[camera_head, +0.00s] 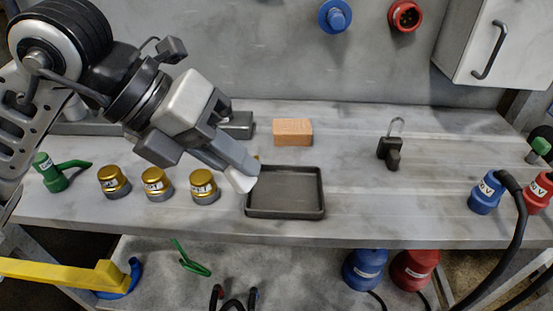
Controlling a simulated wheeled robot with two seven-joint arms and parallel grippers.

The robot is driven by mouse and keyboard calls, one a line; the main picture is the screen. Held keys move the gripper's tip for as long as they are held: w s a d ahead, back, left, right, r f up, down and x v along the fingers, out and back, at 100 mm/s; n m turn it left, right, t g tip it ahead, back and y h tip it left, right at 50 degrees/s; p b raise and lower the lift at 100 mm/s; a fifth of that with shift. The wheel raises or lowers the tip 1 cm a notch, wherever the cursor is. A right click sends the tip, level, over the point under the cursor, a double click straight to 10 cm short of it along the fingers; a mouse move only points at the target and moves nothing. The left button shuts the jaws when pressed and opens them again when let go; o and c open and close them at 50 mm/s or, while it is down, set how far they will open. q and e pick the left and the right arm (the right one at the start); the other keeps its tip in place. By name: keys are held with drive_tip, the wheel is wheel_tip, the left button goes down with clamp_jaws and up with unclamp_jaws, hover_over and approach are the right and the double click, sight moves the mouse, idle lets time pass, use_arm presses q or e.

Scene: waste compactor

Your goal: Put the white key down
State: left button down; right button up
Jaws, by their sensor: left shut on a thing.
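My left arm comes in from the left, and its gripper (243,170) hangs at the left edge of a dark shallow tray (314,208) on the workbench. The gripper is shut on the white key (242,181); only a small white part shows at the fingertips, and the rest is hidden. I cannot tell whether the key touches the tray's rim. The part of the tray that shows is empty. My right gripper is not in view.
An orange block (292,132) and a dark padlock (389,152) stand behind and right of the tray. Several gold-topped buttons, such as this one (204,187), stand left of it. Blue (486,193) and red plugs are at the far right. The bench between tray and plugs is clear.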

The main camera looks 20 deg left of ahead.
use_arm(q)
drive_tip(key=shift+w+r+p, duration=0.1)
drive_tip(key=shift+r+p, duration=0.05)
drive_tip(key=shift+p, duration=0.45)
drive_tip(key=w+f, duration=0.2)
drive_tip(key=w, duration=0.1)
drive_tip(key=w+d+f, duration=0.1)
drive_tip(key=w+f, duration=0.1)
drive_tip(key=f, duration=0.1)
drive_tip(key=w+d+f, duration=0.1)
drive_tip(key=w+f, duration=0.1)
drive_tip(key=w, duration=0.1)
drive_tip(key=shift+w+f, duration=0.35)
drive_tip(key=shift+f, duration=0.05)
drive_tip(key=shift+w+f, duration=0.35)
drive_tip(key=shift+f, duration=0.1)
wheel_tip(320, 180, down, 3)
drive_tip(key=shift+f, duration=0.1)
drive_tip(key=shift+w, duration=0.1)
